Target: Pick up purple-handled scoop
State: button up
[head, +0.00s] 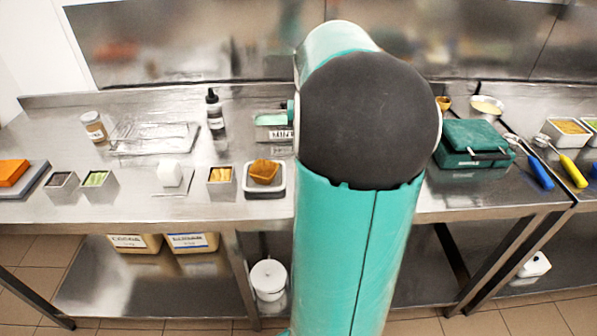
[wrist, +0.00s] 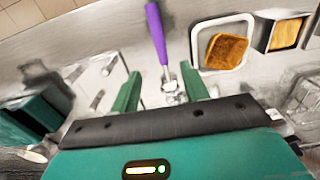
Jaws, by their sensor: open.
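The purple-handled scoop (wrist: 157,35) shows in the wrist view at the top centre. Its handle points to the top edge, and its metal end runs down between my fingers in the picture. My gripper (wrist: 160,72) is open, with one green finger left of the scoop and one right of it. Nothing is clamped between them. I cannot tell how far the fingertips are above the scoop. In the head view the scoop does not show; my arm covers the middle of the counter.
A white-rimmed tray (wrist: 243,58) with an orange-brown block lies right of the scoop; it also shows in the head view (head: 279,190). A metal tin (head: 221,186) stands beside it. A green case (head: 474,139), blue-handled scoop (head: 541,173) and yellow-handled scoop (head: 573,170) are to the right.

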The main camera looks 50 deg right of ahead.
notch_tip(320, 180, down, 13)
jog(key=shift+d, duration=0.1)
dwell(0.4)
jog(key=shift+c, duration=0.3)
grip_shut()
